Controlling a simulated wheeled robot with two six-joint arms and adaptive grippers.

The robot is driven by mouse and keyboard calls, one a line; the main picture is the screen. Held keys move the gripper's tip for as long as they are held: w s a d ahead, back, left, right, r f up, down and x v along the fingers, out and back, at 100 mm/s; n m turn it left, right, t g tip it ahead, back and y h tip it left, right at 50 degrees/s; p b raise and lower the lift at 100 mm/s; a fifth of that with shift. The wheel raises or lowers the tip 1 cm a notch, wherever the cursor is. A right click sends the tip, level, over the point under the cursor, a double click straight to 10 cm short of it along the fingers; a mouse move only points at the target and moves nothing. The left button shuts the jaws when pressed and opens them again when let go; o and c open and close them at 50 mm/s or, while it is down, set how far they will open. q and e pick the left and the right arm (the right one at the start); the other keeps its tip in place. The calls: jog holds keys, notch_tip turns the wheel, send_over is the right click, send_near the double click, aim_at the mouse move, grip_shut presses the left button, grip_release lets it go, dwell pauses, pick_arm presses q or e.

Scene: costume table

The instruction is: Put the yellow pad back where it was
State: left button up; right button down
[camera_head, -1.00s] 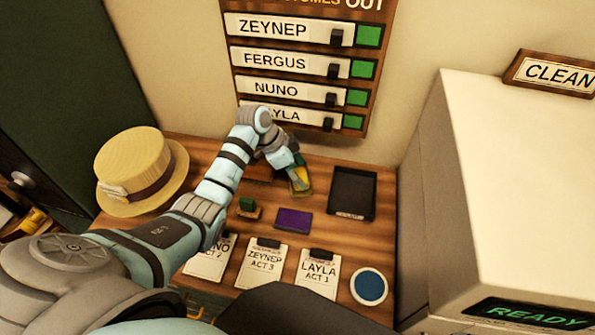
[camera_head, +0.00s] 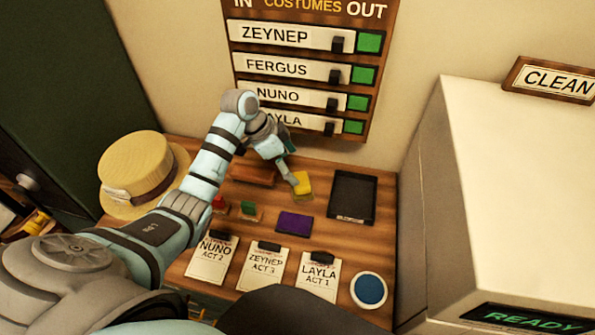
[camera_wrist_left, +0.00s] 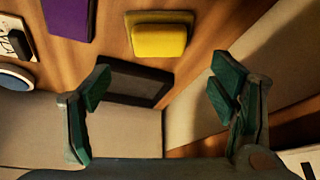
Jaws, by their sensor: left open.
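The yellow pad (camera_head: 302,183) lies on the wooden table, left of the dark tray and behind the purple pad (camera_head: 294,223). It also shows whole in the left wrist view, as a yellow block (camera_wrist_left: 159,38) on bare wood. My left gripper (camera_head: 290,174) is just behind and left of the yellow pad in the head view, partly hidden by its own arm. In the left wrist view its two green-tipped fingers (camera_wrist_left: 160,88) are spread wide with nothing between them, and the pad shows apart from them. My right gripper is in neither view.
The dark tray (camera_head: 372,198) stands right of the yellow pad. A green-topped stamp (camera_head: 248,208) and a red item (camera_head: 218,203) sit to the left, with a straw hat (camera_head: 137,170) beyond. Labelled cards (camera_head: 265,268) and a blue round pad (camera_head: 370,290) lie in front. The costumes board (camera_head: 300,70) is behind.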

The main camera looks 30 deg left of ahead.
pick_arm(q)
jog(key=v, duration=0.6)
jog(key=shift+a, duration=0.1)
